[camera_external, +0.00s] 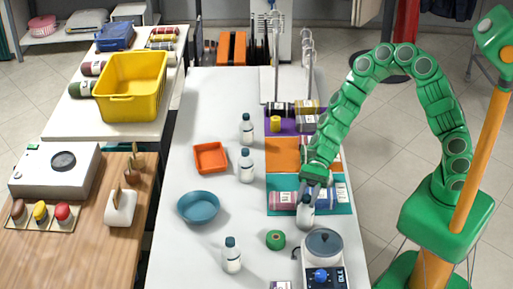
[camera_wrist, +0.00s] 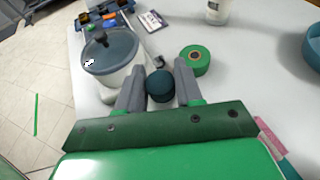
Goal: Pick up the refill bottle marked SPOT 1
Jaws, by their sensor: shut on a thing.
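My gripper (camera_external: 309,190) reaches down over the right side of the white table. It is shut on a white bottle (camera_external: 306,214) with a dark teal cap, at the front edge of the teal mat. In the wrist view the cap (camera_wrist: 160,85) sits between the two grey fingers of my gripper (camera_wrist: 158,80), and the bottle's body is hidden. I cannot tell whether the bottle touches the table. Similar bottles stand apart on the table: one at the back (camera_external: 247,130), one in the middle (camera_external: 247,167) and one at the front (camera_external: 232,256). No SPOT 1 marking is readable.
A green tape roll (camera_external: 275,240) and a lidded pot on a device (camera_external: 324,246) are close to the held bottle. A teal mat (camera_external: 338,208) bears rolled items. A blue bowl (camera_external: 198,207) and an orange tray (camera_external: 211,158) lie left; bare table separates them.

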